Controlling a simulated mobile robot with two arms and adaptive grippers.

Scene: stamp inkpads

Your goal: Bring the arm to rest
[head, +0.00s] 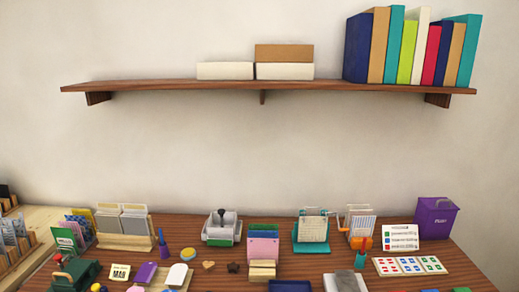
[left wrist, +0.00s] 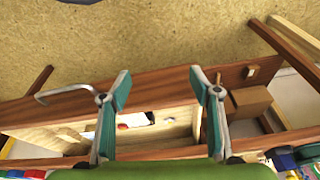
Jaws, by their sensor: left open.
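My left gripper (left wrist: 159,78) shows in the left wrist view with its two teal-padded fingers spread wide apart. Nothing is held between them. Behind and between the fingers is a pale wooden tray or drawer (left wrist: 70,136) with a few small coloured things inside. I cannot tell whether the fingers touch it. Neither of my arms shows in the head view, and my right gripper is in no view.
The wooden desk (head: 194,230) holds several stamps, inkpads and card holders, with a purple bin (head: 436,217) at the right. A wall shelf (head: 200,85) carries boxes and books. In the left wrist view, a brown box (left wrist: 251,101) sits right of the fingers.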

